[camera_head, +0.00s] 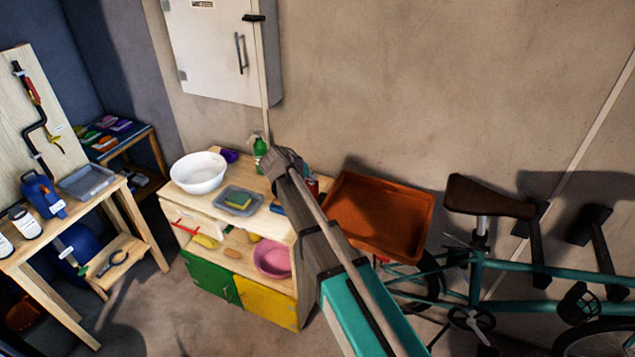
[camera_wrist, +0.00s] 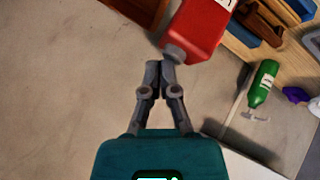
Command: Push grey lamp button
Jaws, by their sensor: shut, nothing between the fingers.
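I cannot make out a grey lamp or its button in either view. My gripper (camera_head: 284,162) is above the right rear part of the wooden workbench, near the wall. In the wrist view my gripper (camera_wrist: 161,66) has its two grey fingers together, with nothing between them. A red bottle (camera_wrist: 197,32) with a grey cap shows just beyond the fingertips there. I cannot tell whether the fingertips touch it. In the head view my gripper and arm hide part of the bench and wall behind them.
The wooden bench (camera_head: 260,235) holds a white bowl (camera_head: 198,174), a grey tray (camera_head: 228,205) and a green spray bottle (camera_head: 260,150). A white wall cabinet (camera_head: 212,45) hangs above. An orange tray (camera_head: 385,210) and a teal bicycle (camera_head: 470,285) are on the right.

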